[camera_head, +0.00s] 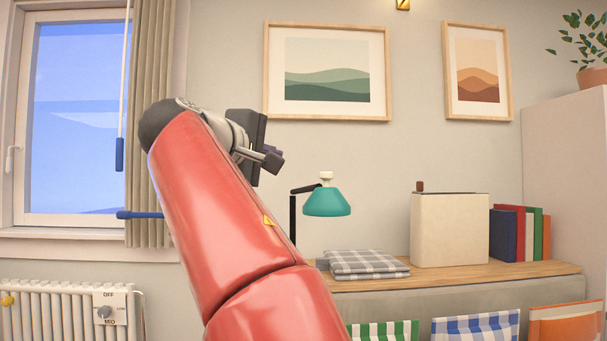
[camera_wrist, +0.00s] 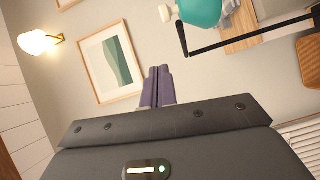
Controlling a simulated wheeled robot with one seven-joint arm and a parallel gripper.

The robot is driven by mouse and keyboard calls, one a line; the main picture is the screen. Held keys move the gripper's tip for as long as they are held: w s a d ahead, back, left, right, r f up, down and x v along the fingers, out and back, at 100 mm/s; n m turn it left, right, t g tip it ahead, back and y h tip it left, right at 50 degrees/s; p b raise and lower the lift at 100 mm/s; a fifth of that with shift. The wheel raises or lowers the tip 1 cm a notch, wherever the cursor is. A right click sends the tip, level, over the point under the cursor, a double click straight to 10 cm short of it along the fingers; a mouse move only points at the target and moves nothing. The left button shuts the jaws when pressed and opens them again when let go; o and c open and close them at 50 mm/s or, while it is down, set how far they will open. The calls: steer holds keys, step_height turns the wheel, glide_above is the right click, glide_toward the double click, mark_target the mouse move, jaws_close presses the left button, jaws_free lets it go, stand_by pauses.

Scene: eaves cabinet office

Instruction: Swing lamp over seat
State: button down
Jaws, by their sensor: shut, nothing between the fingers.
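A desk lamp with a teal shade (camera_head: 327,202) and a white knob on top stands over the wooden shelf top, left of the cream box. Its black arm and post (camera_head: 293,215) reach to the left of the shade; the post's foot is hidden behind my red arm. In the wrist view the teal shade (camera_wrist: 200,12) is at the top, with its black arm (camera_wrist: 245,40) running right. My gripper (camera_head: 272,157) is raised to the left of and above the lamp, apart from it. Its fingers (camera_wrist: 157,75) are together and empty.
A folded checked cloth (camera_head: 365,264) lies on the shelf top (camera_head: 470,272) below the shade. A cream box (camera_head: 450,230) and several books (camera_head: 520,233) stand to the right. A radiator (camera_head: 60,310), window and curtain (camera_head: 150,120) are at left. Framed pictures (camera_head: 327,105) hang behind.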

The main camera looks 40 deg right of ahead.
mark_target(320, 192)
steer(key=shift+m+g, duration=0.3)
steer(key=shift+g, duration=0.2)
steer(key=d, duration=0.3)
steer(key=w+d+f, duration=0.1)
steer(key=d, duration=0.3)
steer(key=d+f, duration=0.1)
steer(key=d, duration=0.3)
steer(key=shift+w+f+p, duration=0.2)
steer(key=shift+w+p, duration=0.05)
steer(key=shift+p, duration=0.1)
steer(key=shift+s+d+f, duration=0.1)
steer(key=shift+d, duration=0.35)
steer(key=shift+s+d, duration=0.1)
